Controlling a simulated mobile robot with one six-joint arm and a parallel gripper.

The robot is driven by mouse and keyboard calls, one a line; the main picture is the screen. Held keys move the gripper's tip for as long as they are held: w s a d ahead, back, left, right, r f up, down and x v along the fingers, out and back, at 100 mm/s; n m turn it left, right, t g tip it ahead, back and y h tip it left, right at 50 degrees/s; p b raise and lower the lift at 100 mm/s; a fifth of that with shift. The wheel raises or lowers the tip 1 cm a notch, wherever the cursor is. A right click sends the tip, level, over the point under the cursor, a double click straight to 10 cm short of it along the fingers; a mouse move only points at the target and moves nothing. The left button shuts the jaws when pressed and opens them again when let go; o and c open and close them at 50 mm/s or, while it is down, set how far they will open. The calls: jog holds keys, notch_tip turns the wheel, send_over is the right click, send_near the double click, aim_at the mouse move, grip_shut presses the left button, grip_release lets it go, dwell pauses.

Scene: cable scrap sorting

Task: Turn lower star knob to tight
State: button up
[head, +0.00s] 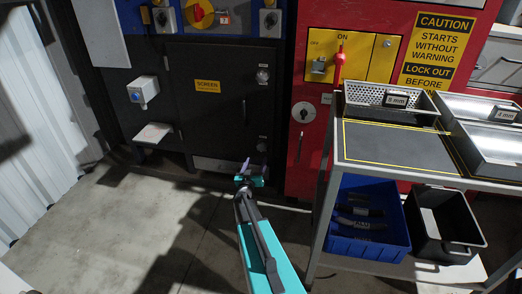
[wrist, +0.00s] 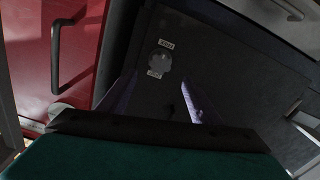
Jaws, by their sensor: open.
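The lower star knob (head: 262,145) is a small grey knob on the right side of the dark screen door (head: 220,112), below the upper star knob (head: 263,76). In the wrist view a grey knob (wrist: 159,62) with small white labels beside it shows between and beyond my fingers; the labels are too small to read surely. My gripper (head: 256,168) is open and empty, just in front of and below the lower knob. In the wrist view the fingers (wrist: 159,82) stand on either side of the line to the knob, apart from it.
The red cabinet (head: 300,145) with a round lock and handle stands close right of the door. A metal cart (head: 327,170) with trays, a blue crate (head: 325,238) and a black bin (head: 470,225) is at the right. The floor at left is clear.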

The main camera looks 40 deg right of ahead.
aim_at(261, 148)
jog(key=shift+b+x, duration=0.95)
jog(key=shift+x, duration=4.8)
jog(key=shift+d, duration=0.1)
jog(key=c, duration=1)
